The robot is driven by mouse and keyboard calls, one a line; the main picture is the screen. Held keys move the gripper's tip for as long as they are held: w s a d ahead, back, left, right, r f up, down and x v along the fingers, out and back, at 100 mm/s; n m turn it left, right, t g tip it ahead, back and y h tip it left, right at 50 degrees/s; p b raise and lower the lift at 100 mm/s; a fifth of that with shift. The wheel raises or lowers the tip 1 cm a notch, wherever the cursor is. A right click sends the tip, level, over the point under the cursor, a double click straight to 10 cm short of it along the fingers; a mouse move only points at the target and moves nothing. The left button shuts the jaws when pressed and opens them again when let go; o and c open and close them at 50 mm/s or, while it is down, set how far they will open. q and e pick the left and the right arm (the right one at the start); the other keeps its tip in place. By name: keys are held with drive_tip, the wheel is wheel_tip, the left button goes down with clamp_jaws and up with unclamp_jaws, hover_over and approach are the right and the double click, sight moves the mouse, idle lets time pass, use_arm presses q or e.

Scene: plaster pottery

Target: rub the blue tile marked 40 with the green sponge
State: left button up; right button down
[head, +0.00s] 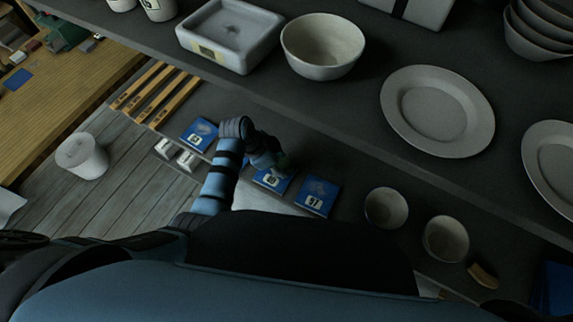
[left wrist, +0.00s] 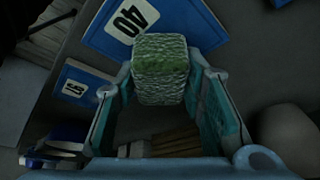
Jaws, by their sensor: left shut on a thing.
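The blue tile marked 40 (left wrist: 112,40) shows at the top of the left wrist view, with its number on a white label. In the head view it is the middle blue tile (head: 268,182), partly covered by my gripper. My left gripper (head: 272,160) is shut on the green sponge (left wrist: 160,68), which also shows dimly in the head view (head: 283,161). The sponge is at the tile's edge and overlaps its corner in the wrist view. I cannot tell whether they touch. My right gripper is not in view.
Other blue tiles lie on either side, one at left (head: 199,133) and one at right (head: 317,196). Two small bowls (head: 386,207) stand to the right. An upper shelf holds a white basin (head: 230,34), a bowl (head: 322,46) and plates (head: 437,110). Wooden slats (head: 150,95) lie at left.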

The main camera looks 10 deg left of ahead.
use_arm(q)
drive_tip(key=shift+w+a, duration=0.3)
drive_tip(key=shift+a, duration=0.5)
drive_tip(key=shift+w+a, duration=0.3)
drive_tip(key=shift+a, duration=0.55)
drive_tip(key=shift+w+a, duration=0.3)
drive_tip(key=shift+a, duration=0.5)
drive_tip(key=shift+r, duration=0.1)
wheel_tip(320, 180, up, 6)
drive_tip(key=p, duration=0.6)
drive_tip(key=shift+d, duration=0.1)
drive_tip(key=shift+r, duration=1.5)
